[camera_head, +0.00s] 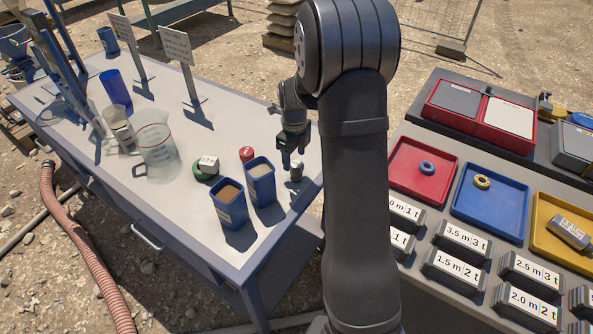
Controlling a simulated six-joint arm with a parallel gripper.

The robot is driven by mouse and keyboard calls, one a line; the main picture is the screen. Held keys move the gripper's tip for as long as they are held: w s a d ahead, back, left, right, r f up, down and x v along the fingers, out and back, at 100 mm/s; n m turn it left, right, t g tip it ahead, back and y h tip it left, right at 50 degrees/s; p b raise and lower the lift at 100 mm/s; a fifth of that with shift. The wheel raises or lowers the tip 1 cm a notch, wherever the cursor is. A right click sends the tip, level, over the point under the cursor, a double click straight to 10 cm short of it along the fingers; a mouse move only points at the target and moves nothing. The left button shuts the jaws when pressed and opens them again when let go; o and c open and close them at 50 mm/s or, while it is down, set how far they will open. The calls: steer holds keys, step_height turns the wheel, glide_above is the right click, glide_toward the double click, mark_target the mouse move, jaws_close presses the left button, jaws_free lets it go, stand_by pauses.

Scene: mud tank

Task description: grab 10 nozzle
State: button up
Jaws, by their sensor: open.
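A small grey metallic piece (297,172), possibly the nozzle, stands near the right edge of the grey table. No number can be read on it. My gripper (291,158) points down just above and beside this piece, with its jaws open. Whether the fingertips reach around the piece is too small to tell. My arm hides the table's right edge and part of the ground behind it. A blue ring (426,168) lies in a red tray, and a yellow ring (482,181) lies in a blue tray.
Two blue containers (260,181) stand close left of my gripper, with a red-capped item (247,154) and a green round item (205,170) nearby. A clear beaker (156,143) and upright signs (179,51) are farther left.

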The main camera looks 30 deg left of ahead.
mark_target(297, 163)
steer(key=f, duration=0.6)
steer(key=shift+d+f, duration=0.25)
steer(key=shift+d, duration=0.1)
steer(key=c, duration=1.1)
